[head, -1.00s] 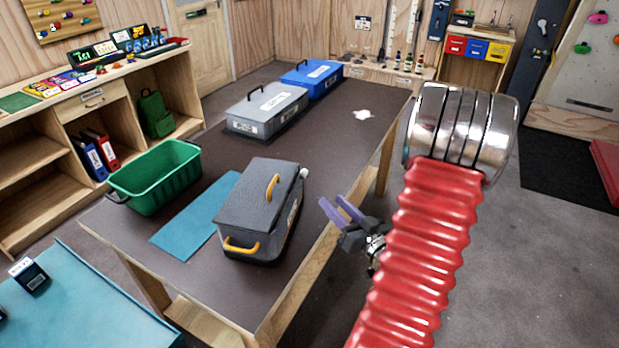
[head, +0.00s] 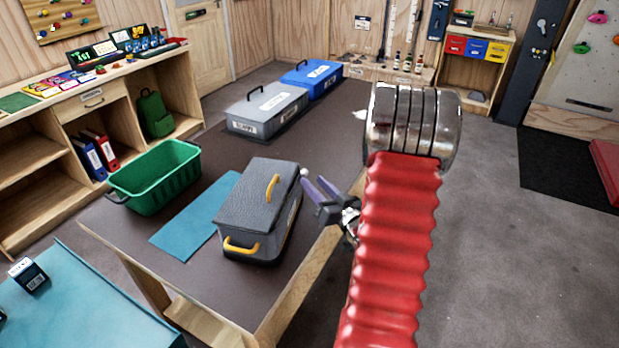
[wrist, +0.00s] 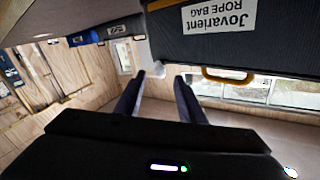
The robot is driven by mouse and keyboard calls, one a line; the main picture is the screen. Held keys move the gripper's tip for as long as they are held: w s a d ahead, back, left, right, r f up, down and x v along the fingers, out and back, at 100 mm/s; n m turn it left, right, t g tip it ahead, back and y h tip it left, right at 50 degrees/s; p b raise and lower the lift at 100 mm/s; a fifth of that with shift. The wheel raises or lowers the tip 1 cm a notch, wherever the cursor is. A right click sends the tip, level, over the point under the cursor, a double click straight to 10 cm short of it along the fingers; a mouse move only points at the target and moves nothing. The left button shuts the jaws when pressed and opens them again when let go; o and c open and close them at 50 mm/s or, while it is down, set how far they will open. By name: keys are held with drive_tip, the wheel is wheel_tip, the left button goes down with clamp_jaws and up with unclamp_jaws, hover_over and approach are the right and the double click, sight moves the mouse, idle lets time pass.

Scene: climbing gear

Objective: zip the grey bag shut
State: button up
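The grey bag (head: 258,190) stands on the table, a boxy dark grey bag with yellow handles on its top and front end. Its lid looks down; I cannot tell how far the zip is closed. A small pale tab (head: 304,172) sticks out at its far right corner. In the wrist view the bag's side (wrist: 280,48) is upside down, with a "ROPE BAG" label, and the pale tab (wrist: 156,70) lies just beyond my fingertips, between their lines. My gripper (head: 313,184) is open and empty, right of the bag, its purple fingers pointing at the tab.
A teal mat (head: 195,220) and a green basket (head: 155,180) lie left of the bag. A grey case (head: 265,110) and a blue case (head: 312,78) stand at the table's far end. The table's right edge runs below my gripper. The table between bag and cases is clear.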

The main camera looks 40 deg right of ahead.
sight(303, 174)
drive_tip(key=shift+w+d, duration=0.2)
drive_tip(key=shift+w, duration=0.8)
drive_tip(key=shift+w+d, duration=0.15)
drive_tip(key=shift+w, duration=0.85)
clamp_jaws()
